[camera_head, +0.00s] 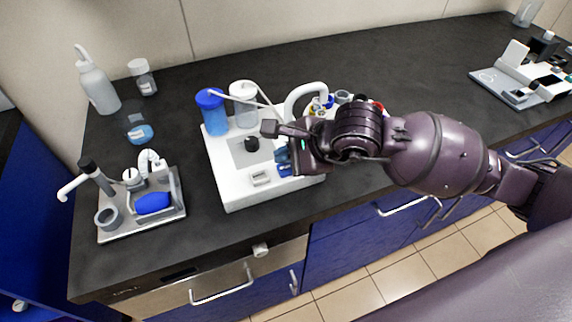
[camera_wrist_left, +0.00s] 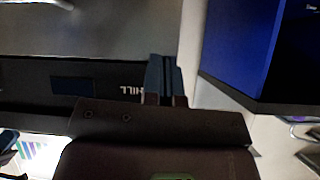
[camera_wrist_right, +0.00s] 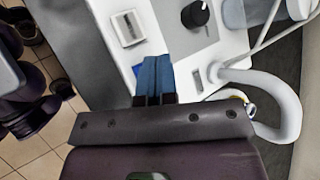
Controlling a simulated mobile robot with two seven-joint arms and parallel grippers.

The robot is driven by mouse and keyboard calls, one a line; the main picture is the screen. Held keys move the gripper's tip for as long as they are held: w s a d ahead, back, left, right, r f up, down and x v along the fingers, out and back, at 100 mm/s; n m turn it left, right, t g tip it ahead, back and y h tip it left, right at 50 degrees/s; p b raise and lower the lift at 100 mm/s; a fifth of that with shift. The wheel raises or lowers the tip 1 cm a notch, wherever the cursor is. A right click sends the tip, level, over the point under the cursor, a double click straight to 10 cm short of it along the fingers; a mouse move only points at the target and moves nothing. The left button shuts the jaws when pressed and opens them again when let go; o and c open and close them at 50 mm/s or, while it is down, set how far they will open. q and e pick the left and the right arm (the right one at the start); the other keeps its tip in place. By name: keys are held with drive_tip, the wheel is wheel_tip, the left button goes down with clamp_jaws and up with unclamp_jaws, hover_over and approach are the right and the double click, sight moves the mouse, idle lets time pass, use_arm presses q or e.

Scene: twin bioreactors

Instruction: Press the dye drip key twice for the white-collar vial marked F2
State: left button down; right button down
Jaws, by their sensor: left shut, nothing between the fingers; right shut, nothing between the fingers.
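The white bioreactor unit (camera_head: 232,188) stands mid-counter with a blue vessel (camera_head: 212,112), a clear vessel (camera_head: 243,104) and a black knob (camera_head: 252,144). The knob (camera_wrist_right: 195,14) and a pale square panel (camera_wrist_right: 127,28) show in the right wrist view. A small slotted panel (camera_wrist_right: 197,80) sits beside my right gripper (camera_wrist_right: 154,62), which is shut and empty over the unit. In the head view, this gripper (camera_head: 283,160) hides part of the unit. Small vials with coloured collars (camera_head: 320,105) stand partly behind my right arm; no F2 mark is readable. My left gripper (camera_wrist_left: 165,62) is shut and empty.
A white curved pipe (camera_wrist_right: 285,105) rises close to the right gripper. A grey tray with a blue sponge (camera_head: 153,203) stands at the left of the counter, bottles (camera_head: 97,88) behind it. The left gripper faces a dark labelled panel (camera_wrist_left: 110,80).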

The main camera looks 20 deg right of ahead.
use_arm(q)
drive_tip(key=shift+w+d+r, duration=0.1)
drive_tip(key=shift+w, duration=0.25)
idle(0.5)
drive_tip(key=shift+s, duration=0.25)
use_arm(e)
drive_tip(key=shift+f, duration=0.45)
use_arm(q)
drive_tip(key=shift+s+f, duration=0.25)
drive_tip(key=shift+f, duration=0.2)
drive_tip(key=shift+w+r, duration=0.1)
drive_tip(key=shift+w, duration=0.25)
use_arm(e)
drive_tip(key=shift+f, duration=0.15)
